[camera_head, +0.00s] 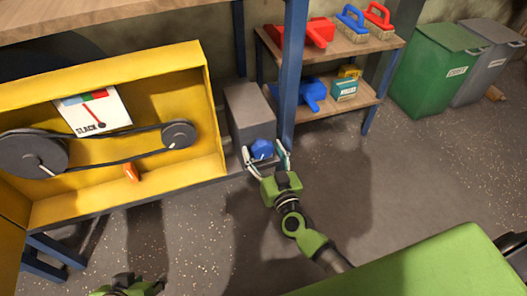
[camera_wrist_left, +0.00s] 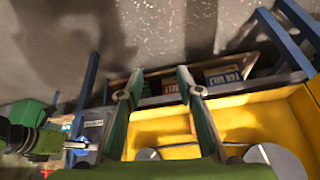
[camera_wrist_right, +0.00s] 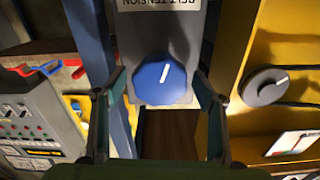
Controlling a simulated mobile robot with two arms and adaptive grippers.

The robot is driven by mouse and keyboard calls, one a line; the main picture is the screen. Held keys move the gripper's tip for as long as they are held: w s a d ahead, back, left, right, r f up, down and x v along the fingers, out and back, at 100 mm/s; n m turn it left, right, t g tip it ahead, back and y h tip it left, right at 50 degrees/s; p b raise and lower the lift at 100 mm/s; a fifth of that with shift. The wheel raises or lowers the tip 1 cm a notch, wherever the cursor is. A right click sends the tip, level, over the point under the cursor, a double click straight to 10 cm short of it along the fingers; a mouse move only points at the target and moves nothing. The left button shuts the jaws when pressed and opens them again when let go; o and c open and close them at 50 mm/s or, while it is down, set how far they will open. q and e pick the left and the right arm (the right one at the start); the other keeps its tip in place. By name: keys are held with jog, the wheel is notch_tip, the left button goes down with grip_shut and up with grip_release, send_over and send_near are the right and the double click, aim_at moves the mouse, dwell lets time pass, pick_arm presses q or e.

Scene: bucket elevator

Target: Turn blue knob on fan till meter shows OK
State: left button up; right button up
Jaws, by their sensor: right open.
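The blue knob (camera_head: 261,149) sits on the front of a grey box (camera_head: 248,113) beside the yellow housing. In the right wrist view the blue knob (camera_wrist_right: 160,79) has a white pointer line, tilted slightly right of upright. My right gripper (camera_head: 264,158) is open, with one finger on each side of the knob; the right wrist view shows gaps between fingers and knob. The meter (camera_head: 92,110) inside the housing has a red needle and reads SLACK. My left gripper (camera_wrist_left: 158,76) is open and empty, its fingers apart; in the head view only part of it shows at the bottom left.
The yellow housing (camera_head: 190,58) holds a belt (camera_head: 105,164) around two dark pulleys and an orange piece (camera_head: 131,171). A blue post (camera_head: 292,70) stands close right of the knob. Shelves (camera_head: 340,52) with brushes and boxes are behind.

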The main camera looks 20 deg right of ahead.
jog(key=c, duration=1.1)
pick_arm(q)
jog(key=shift+s, duration=0.1)
pick_arm(e)
jog(key=m, duration=0.4)
jog(key=shift+p, duration=0.3)
jog(key=m, duration=0.3)
jog(key=shift+m, duration=0.3)
pick_arm(q)
jog(key=shift+s+a+f+g, duration=0.15)
jog(key=shift+s+g, duration=0.1)
jog(key=shift+s, duration=0.3)
jog(key=shift+s+a+f+g, duration=0.1)
jog(key=shift+s+a+g, duration=0.15)
jog(key=shift+s, duration=0.25)
jog(key=shift+s+a+f+g, duration=0.15)
jog(key=shift+s+g, duration=0.15)
jog(key=shift+s, duration=0.25)
pick_arm(e)
jog(key=shift+m, duration=0.9)
